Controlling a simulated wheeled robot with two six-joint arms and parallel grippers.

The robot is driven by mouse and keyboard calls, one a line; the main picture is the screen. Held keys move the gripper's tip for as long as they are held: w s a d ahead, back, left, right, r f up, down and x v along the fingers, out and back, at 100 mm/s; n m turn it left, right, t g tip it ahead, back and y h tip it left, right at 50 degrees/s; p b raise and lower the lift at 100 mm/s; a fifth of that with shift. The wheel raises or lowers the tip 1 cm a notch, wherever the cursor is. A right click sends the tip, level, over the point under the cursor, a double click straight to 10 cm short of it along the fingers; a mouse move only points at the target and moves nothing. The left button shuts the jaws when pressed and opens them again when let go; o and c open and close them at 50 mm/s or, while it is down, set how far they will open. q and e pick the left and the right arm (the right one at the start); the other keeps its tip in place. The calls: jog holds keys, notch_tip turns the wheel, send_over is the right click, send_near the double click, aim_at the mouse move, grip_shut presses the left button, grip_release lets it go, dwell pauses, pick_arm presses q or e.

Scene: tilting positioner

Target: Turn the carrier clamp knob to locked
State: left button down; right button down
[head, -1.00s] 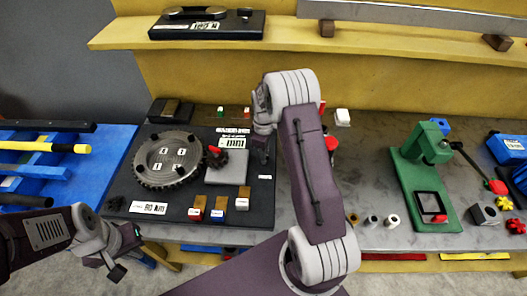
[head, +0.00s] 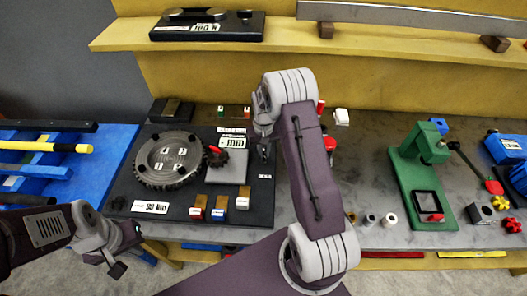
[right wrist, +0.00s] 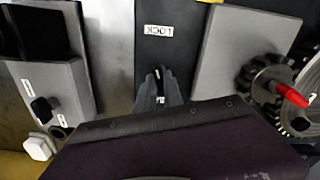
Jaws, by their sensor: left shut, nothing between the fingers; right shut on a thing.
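My right gripper (head: 263,150) is over the right edge of the black base plate (head: 125,195) in the head view. In the right wrist view its fingers (right wrist: 159,88) are shut on a small dark piece, the carrier clamp knob (right wrist: 158,73), mostly hidden between them. A white LOCK label (right wrist: 159,30) lies on the black plate just beyond the fingertips, upside down in that view. The knob's exact angle cannot be told. My left gripper (head: 118,268) is shut and empty, in front of the bench at lower left.
A toothed disc (head: 168,160) and a small gear with a red handle (head: 214,152) sit left of my right gripper, beside a grey block (head: 228,167). Several tabbed blocks stand in front. A green press (head: 422,180) stands at right and blue racks (head: 60,165) at left.

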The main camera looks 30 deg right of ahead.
aim_at(264, 154)
jog(key=shift+w+r+m, duration=0.15)
jog(key=shift+m, duration=1.85)
jog(key=c, duration=1.5)
grip_release()
jog(key=shift+o, duration=0.2)
jog(key=shift+r, duration=0.1)
notch_tip(264, 154, up, 9)
jog(key=b, duration=0.1)
